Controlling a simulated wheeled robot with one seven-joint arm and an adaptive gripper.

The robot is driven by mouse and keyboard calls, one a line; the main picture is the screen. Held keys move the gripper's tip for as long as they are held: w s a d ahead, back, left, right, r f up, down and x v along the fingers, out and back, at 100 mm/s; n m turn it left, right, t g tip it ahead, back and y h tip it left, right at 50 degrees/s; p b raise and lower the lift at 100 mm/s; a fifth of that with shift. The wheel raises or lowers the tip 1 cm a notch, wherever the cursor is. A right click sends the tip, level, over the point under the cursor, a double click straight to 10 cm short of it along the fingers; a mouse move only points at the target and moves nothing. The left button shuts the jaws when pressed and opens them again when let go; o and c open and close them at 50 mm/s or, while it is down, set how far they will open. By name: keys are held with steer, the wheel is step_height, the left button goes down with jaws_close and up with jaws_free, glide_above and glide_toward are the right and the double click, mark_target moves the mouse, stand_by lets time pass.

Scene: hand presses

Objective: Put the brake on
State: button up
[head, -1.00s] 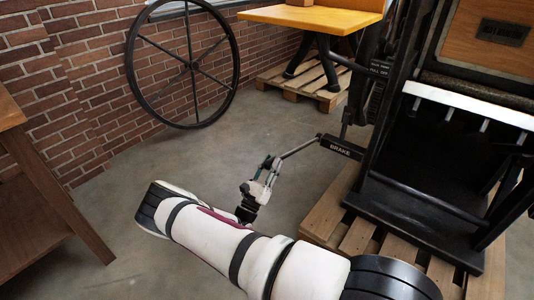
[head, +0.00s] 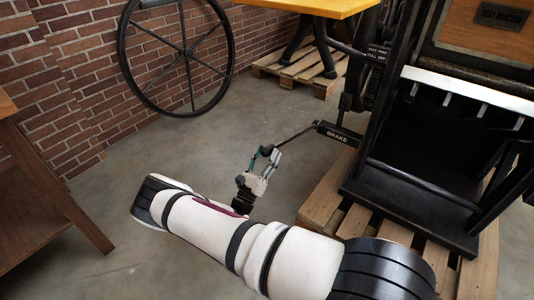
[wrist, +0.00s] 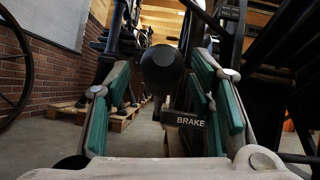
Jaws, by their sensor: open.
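The brake lever is a thin dark rod with a round black knob (head: 267,150) at its free end. It runs down and left from a black block marked BRAKE (head: 338,134) on the press. My gripper (head: 265,158) is open at the knob end of the rod. In the wrist view the knob (wrist: 162,68) sits ahead, between the tips of the two green-padded fingers of my gripper (wrist: 158,95), nearer the upper part of the gap. I cannot tell whether either finger touches it. The BRAKE block (wrist: 188,121) shows beyond, partly behind the right finger.
The black press (head: 410,190) stands on a wooden pallet (head: 322,205) at the right. A spoked wheel (head: 122,55) leans on the brick wall, a brown table (head: 40,170) is at left, and a yellow-topped table (head: 300,8) stands behind. The floor (head: 170,150) between is clear.

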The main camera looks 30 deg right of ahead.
steer(key=v, duration=1.1)
steer(key=shift+a, duration=0.15)
